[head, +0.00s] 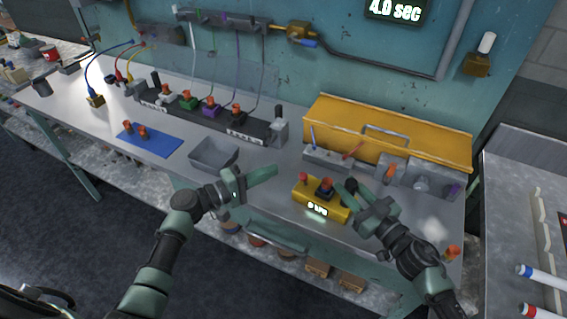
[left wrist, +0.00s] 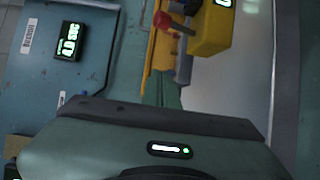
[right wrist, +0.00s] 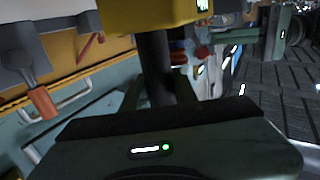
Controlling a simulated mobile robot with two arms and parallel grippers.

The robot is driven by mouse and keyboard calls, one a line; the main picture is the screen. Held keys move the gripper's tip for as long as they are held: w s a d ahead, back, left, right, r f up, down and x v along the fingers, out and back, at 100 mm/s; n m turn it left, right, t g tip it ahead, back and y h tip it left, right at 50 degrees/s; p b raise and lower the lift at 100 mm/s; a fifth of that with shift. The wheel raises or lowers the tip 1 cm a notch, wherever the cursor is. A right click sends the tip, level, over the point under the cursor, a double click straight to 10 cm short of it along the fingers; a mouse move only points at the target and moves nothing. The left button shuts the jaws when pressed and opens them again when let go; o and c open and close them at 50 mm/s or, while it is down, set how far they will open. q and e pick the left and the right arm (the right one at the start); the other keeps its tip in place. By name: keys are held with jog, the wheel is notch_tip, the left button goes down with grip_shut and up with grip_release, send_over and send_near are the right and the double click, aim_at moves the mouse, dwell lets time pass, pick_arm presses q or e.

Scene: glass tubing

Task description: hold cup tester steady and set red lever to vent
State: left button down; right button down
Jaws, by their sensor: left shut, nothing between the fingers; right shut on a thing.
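The cup tester, a yellow box (head: 318,203) with a lit display on its front, sits at the front of the bench. It also shows in the left wrist view (left wrist: 213,28) and the right wrist view (right wrist: 150,12). Its red lever (head: 303,178) stands at its left end; the red tip shows in the left wrist view (left wrist: 162,19). My right gripper (head: 355,192) is shut on the tester's black side handle (right wrist: 157,65). My left gripper (head: 275,170) is shut and empty, left of the lever and apart from it.
A grey open tray (head: 213,165) lies left of the tester, and a blue mat (head: 160,142) further left. A yellow toolbox (head: 415,135) and a grey holder with tools (head: 330,160) stand behind. A black valve rack (head: 190,117) runs along the back.

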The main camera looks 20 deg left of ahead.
pick_arm(q)
jog(key=shift+s+a+f, duration=0.2)
jog(key=shift+s+a, duration=0.2)
jog(key=shift+s, duration=0.05)
jog(key=shift+s+a+f, duration=0.15)
jog(key=shift+s+a, duration=0.25)
jog(key=shift+s, duration=0.05)
pick_arm(e)
jog(key=c, duration=1)
grip_release()
